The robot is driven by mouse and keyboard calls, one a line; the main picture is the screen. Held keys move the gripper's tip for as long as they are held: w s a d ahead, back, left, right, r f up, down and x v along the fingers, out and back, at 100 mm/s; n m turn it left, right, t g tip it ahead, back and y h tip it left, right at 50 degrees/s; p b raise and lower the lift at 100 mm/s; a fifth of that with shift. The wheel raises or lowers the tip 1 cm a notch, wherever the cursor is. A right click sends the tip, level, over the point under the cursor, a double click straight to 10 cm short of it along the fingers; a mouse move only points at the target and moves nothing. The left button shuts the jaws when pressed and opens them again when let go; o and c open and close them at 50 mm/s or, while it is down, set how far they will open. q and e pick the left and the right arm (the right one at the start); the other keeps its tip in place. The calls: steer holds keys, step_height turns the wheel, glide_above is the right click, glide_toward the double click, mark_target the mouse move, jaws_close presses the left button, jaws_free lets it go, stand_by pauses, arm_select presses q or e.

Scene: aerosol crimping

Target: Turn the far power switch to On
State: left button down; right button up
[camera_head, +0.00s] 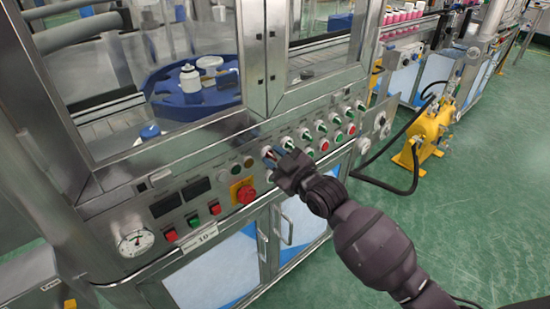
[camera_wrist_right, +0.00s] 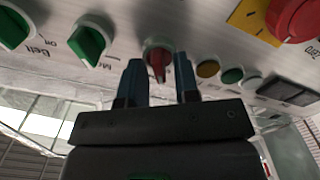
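The power switch (camera_wrist_right: 157,62) is a red rotary knob on a pale round base, on the metal control panel (camera_wrist_right: 125,22). In the right wrist view it sits between the two blue-grey fingers of my right gripper (camera_wrist_right: 158,78). The fingers are apart, one on each side of the knob, with a visible gap to it. In the head view my right gripper (camera_head: 270,155) reaches the panel front and largely hides the knob. The knob's label is not readable. My left gripper is not in view.
Green rotary knobs (camera_wrist_right: 88,40) sit beside the red one. A red emergency button (camera_head: 244,192) on a yellow plate is on the other side, with small round buttons between. Cabinet doors (camera_head: 222,277) are below, and glass panels above. Green floor lies to the right.

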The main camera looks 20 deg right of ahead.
jaws_close()
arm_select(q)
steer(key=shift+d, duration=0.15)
